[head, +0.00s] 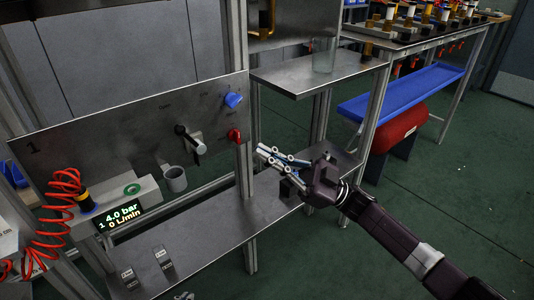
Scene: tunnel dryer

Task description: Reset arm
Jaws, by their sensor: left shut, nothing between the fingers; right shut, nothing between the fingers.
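My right gripper (266,153) reaches in from the lower right, with its dark wrist behind it. Its fingers are shut and empty. They point left toward the panel and appear in front of the metal shelf and frame, near the red knob in the picture; I cannot tell the exact gap. Only the pale fingertips of my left gripper (184,296) show at the bottom edge. They are shut, and the rest of that arm is out of view.
A metal panel (110,135) carries a blue knob (233,100), a red knob (235,135) and a black-and-grey lever (190,140). A coiled red hose (62,205) hangs at left above a lower shelf (215,222). A glass cylinder (324,55) stands on the upper shelf. Green floor is clear at right.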

